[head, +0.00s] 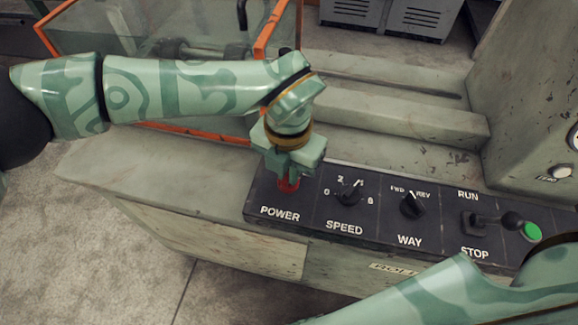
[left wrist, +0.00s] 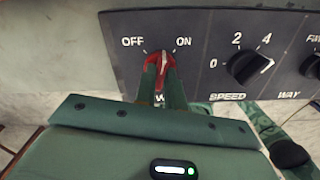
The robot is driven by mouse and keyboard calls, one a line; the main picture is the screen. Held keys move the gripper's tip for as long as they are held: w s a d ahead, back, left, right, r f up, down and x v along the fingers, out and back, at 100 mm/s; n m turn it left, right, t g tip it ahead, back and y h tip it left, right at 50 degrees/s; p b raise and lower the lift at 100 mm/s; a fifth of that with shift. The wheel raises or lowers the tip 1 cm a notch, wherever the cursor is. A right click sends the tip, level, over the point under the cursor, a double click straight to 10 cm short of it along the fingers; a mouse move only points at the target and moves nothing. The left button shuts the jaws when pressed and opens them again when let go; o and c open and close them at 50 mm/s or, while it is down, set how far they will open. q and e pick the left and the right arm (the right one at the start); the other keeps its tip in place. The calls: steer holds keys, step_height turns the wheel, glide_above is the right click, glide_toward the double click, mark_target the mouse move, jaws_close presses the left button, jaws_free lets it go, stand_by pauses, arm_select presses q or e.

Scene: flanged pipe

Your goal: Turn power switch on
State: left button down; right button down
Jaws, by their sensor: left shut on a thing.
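The red power switch (left wrist: 160,66) is a rotary knob on the dark control panel, between the OFF and ON labels in the left wrist view. In the head view a bit of the red switch (head: 289,185) shows above the POWER label. My left gripper (head: 286,172) reaches down onto it from above and is shut on it. Its two green fingers (left wrist: 162,88) also show around the knob in the left wrist view and hide its lower part. My right arm shows at the lower right of the head view, but its gripper is out of view.
The control panel (head: 322,237) also carries the black SPEED knob (head: 349,193), the WAY knob (head: 412,205), the RUN/STOP lever (head: 500,220) and a green button (head: 532,232). An orange-framed clear guard (head: 278,28) stands behind my left arm. Grey crates (head: 420,20) stand at the back.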

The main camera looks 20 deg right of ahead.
arm_select(q)
steer(key=m, duration=0.5)
steer(key=shift+m, duration=0.4)
arm_select(e)
steer(key=shift+a+r, duration=0.1)
stand_by(0.3)
arm_select(q)
steer(key=c, duration=1.5)
jaws_free()
arm_select(e)
steer(key=shift+w, duration=0.1)
arm_select(q)
steer(key=shift+r, duration=0.15)
